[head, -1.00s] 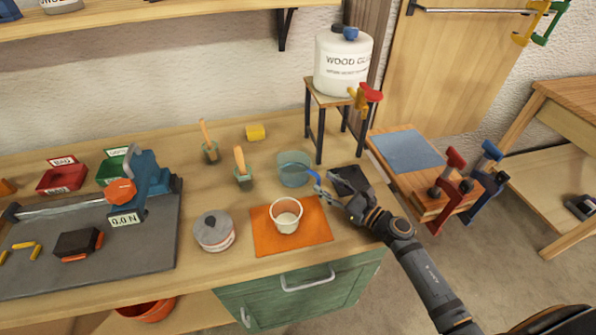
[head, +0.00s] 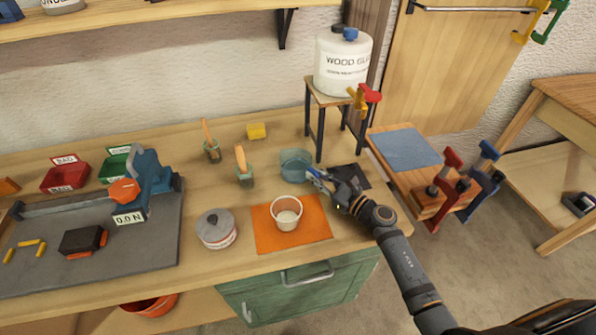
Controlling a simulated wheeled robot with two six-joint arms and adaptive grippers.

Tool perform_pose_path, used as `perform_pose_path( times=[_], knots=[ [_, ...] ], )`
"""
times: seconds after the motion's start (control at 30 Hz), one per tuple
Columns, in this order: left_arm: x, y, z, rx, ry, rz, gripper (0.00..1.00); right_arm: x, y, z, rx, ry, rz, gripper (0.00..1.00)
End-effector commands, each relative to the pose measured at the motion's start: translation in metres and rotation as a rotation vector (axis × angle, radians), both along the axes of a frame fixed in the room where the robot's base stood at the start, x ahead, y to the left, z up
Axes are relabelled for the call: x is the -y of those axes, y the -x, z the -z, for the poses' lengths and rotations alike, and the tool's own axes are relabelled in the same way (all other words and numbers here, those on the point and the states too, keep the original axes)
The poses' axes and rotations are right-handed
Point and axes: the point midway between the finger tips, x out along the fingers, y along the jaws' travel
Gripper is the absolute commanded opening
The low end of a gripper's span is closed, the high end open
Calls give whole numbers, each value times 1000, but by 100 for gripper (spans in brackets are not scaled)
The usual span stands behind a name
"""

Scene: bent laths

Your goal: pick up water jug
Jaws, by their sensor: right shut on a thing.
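The water jug, a translucent teal vessel (head: 296,163), is near the middle of the bench, left of the small wooden stand. My right gripper (head: 317,178) is at the jug's right side, shut on its blue handle, and covers most of that handle. I cannot tell whether the jug's base touches the bench. My left gripper is not in view.
A white cup (head: 287,211) stands on an orange mat (head: 262,236) in front of the jug. A lidded tin (head: 216,229) and two brushes in pots (head: 244,168) are to the left.

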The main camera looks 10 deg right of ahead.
Motion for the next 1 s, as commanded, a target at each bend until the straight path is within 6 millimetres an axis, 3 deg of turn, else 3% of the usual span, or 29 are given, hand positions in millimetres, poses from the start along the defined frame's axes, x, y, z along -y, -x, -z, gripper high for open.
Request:
perform_pose_path(
  times=[0.53,0.77,1.0],
  knots=[
    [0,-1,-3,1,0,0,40,0,0,-9,1,0,0,0],
    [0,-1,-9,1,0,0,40,0,0,-33,3,1,0,0],
    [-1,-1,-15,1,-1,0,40,-3,25,-61,1,2,-1,0]
  ],
)
